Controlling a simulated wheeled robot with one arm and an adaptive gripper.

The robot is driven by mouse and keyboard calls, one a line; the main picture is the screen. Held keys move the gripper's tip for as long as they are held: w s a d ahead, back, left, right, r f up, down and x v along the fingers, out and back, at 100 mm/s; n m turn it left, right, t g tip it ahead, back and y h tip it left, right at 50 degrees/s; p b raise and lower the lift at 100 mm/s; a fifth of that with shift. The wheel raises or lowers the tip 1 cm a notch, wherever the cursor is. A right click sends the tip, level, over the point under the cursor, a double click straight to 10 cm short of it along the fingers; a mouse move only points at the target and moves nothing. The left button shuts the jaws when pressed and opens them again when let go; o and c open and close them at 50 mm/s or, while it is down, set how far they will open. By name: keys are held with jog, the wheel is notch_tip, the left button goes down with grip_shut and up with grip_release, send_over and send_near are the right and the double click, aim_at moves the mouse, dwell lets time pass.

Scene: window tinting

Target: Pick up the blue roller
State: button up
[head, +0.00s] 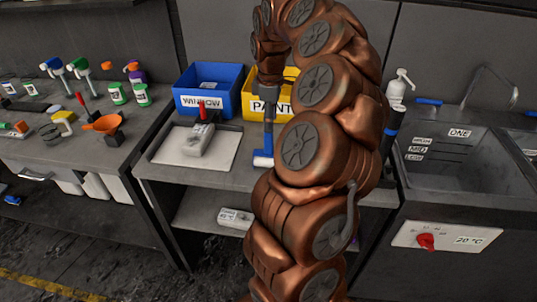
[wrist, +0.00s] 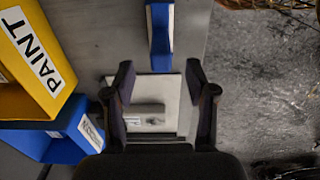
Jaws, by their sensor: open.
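The blue roller (head: 263,160) lies on the middle bench, right of the pale tray, with a white part showing along it. Part of it is hidden behind my arm in the head view. In the wrist view the blue roller (wrist: 160,48) is at the top centre, beyond my fingertips and roughly in line with the gap between them. My gripper (wrist: 162,92) is open and empty, pointing down. In the head view my gripper (head: 268,115) hangs above the bench near the roller; its height above the roller is hard to judge.
The tray (head: 167,148) holds a grey block with a red-handled tool. The blue WINDOW bin (head: 187,102) and yellow PAINT bin (head: 251,88) stand behind. A water basin (head: 455,185) is at right. The left bench (head: 60,152) carries bottles and tools.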

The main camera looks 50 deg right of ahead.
jog(key=p, duration=0.2)
send_over(269, 149)
jog(key=w, duration=0.1)
jog(key=shift+d+f, duration=0.25)
jog(key=shift+f, duration=1)
jog(key=shift+d+f, duration=0.2)
jog(key=shift+f, duration=1)
jog(key=shift+c, duration=0.3)
grip_shut()
